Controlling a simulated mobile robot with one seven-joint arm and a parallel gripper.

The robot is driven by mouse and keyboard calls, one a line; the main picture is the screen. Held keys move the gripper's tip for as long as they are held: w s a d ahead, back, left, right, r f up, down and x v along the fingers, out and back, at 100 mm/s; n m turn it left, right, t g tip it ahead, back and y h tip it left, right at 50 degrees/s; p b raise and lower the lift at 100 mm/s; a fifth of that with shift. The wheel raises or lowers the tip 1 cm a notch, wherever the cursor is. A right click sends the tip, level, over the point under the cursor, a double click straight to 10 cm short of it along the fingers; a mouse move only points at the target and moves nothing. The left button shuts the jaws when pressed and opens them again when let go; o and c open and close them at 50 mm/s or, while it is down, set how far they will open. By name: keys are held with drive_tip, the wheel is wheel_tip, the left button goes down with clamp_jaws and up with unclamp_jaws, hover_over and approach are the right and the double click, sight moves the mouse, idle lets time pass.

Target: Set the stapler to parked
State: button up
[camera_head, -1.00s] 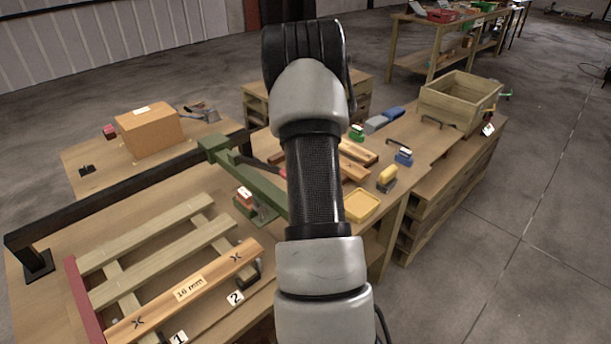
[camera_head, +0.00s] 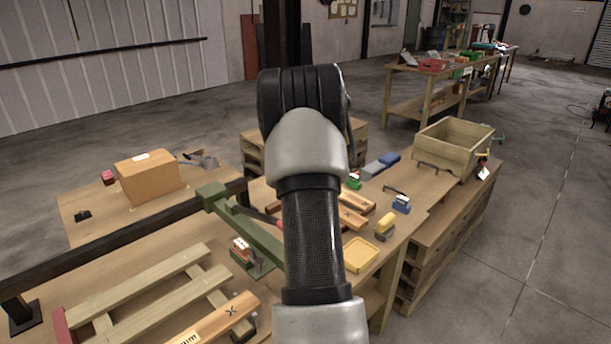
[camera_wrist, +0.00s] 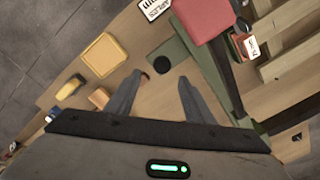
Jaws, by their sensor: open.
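A long green bench device (camera_head: 262,236) with a dark lever lies across the table, left of my arm. It looks like the stapler, but I cannot be sure. In the wrist view its large red grip (camera_wrist: 201,18) is near the top, beside the green base with a round dark pad (camera_wrist: 160,66). My gripper (camera_wrist: 162,79) is open and empty, its fingers apart over the tabletop and pointing toward the green base. I see no contact. My arm hides part of the device in the head view, and its lever position is unclear.
A yellow tray (camera_head: 360,255), a yellow-topped tool (camera_head: 386,223) and a blue one (camera_head: 401,203) stand right of my arm. A red box with a label (camera_head: 240,248) is by the device. Wooden slats (camera_head: 150,285) lie at left. A wooden crate (camera_head: 440,154) stands behind.

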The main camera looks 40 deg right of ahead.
wheel_tip(320, 180, up, 10)
drive_tip(key=shift+r+p, duration=0.15)
drive_tip(key=shift+p, duration=0.15)
idle(0.4)
